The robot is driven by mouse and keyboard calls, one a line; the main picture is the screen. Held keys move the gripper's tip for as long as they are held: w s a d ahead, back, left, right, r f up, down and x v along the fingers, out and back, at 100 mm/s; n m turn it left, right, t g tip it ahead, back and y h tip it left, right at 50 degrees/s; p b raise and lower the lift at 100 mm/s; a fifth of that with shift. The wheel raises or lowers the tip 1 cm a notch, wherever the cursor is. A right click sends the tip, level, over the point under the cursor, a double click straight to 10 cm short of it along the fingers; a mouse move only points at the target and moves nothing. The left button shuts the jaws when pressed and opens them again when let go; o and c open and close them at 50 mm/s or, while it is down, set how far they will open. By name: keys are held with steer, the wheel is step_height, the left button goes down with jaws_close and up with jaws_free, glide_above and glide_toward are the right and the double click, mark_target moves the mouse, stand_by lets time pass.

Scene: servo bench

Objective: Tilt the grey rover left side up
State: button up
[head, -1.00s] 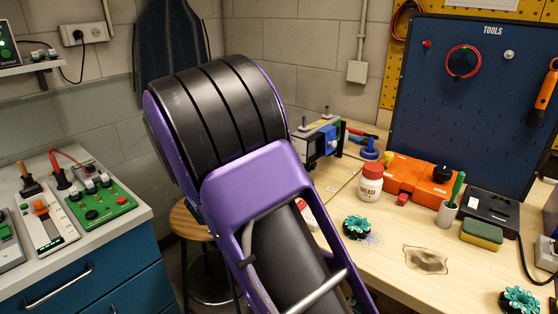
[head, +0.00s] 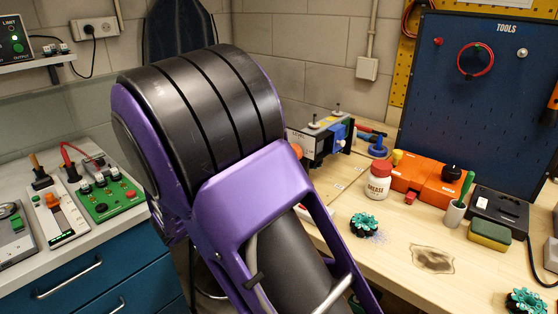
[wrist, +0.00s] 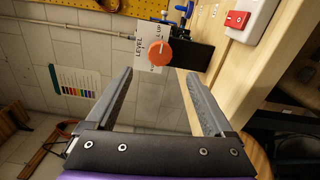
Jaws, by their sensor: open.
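I cannot make out a grey rover for certain in either view. A grey and black bench device with a blue block (head: 338,133) stands at the back left of the wooden bench. Its pale side panel (wrist: 143,49) carries lettering and an orange knob (wrist: 160,53); the knob also shows in the head view (head: 297,150), just right of my arm. In the wrist view my gripper (wrist: 157,75) is open and empty. Its fingers point towards the panel, with the knob beyond the fingertips and between them. In the head view my purple and black arm hides my gripper.
A grease jar (head: 379,182), an orange box (head: 425,178), a teal wheel-like part (head: 364,225) and a sponge (head: 489,235) lie on the bench. A red switch (wrist: 237,19) shows at upper right. A blue cabinet (head: 85,275) with control boxes stands left.

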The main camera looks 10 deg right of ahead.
steer(key=v, duration=0.8)
steer(key=shift+s+a, duration=0.1)
steer(key=shift+a, duration=0.05)
